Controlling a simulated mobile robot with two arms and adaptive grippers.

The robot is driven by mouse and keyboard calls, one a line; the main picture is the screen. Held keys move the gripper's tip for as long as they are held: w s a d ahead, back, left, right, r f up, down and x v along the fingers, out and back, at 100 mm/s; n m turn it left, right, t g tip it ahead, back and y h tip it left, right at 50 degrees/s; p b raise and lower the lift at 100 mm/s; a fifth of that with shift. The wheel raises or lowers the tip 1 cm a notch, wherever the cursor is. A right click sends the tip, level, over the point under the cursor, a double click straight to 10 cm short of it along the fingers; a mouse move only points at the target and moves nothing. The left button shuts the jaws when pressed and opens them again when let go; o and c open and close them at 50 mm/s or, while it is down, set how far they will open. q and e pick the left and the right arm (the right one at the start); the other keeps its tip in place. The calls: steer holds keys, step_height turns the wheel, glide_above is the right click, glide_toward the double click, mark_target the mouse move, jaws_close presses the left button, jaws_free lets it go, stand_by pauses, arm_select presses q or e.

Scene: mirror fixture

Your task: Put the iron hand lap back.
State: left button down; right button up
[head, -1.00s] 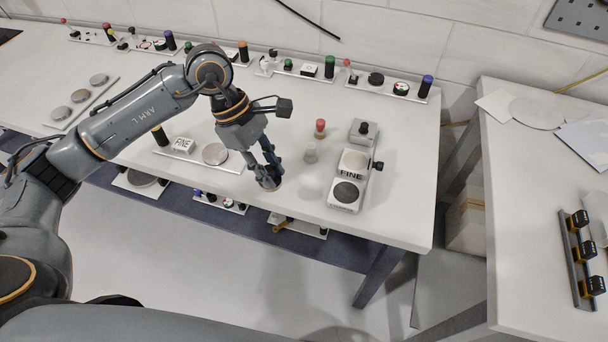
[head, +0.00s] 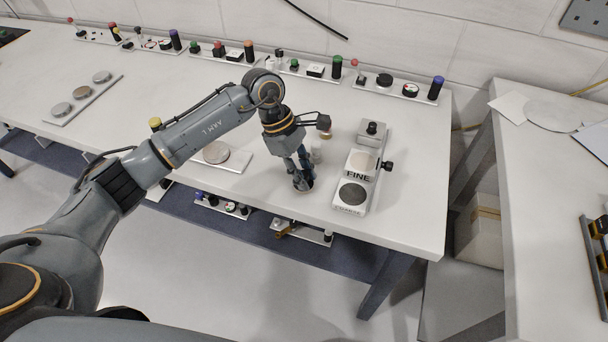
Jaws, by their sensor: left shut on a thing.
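My left gripper (head: 303,181) is shut on a small dark round thing (head: 304,187), which looks like the iron hand lap; the fingers hide much of it. It is low over the table near the front edge, left of a stand with a dark round pad marked COARSE (head: 352,193) and a pale pad marked FINE (head: 361,162). A pale plate (head: 238,163) bearing a round metal disc (head: 216,152) lies to the gripper's left, partly hidden by my arm. My right gripper is not in view.
A grey block with a black knob (head: 372,131) stands behind the pads. Several strips with small parts line the wall. A plate with metal discs (head: 82,99) lies at the left. The table between is mostly clear.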

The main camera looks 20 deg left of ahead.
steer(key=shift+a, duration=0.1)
arm_select(q)
steer(key=shift+f, duration=0.1)
steer(key=c, duration=1.1)
jaws_free()
steer(key=shift+c, duration=0.2)
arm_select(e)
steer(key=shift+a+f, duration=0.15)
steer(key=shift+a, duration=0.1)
arm_select(q)
steer(key=shift+r, duration=0.35)
steer(key=b+v, duration=0.1)
steer(key=v, duration=1)
steer(key=shift+a+r+b, duration=0.15)
steer(key=shift+r+b, duration=0.2)
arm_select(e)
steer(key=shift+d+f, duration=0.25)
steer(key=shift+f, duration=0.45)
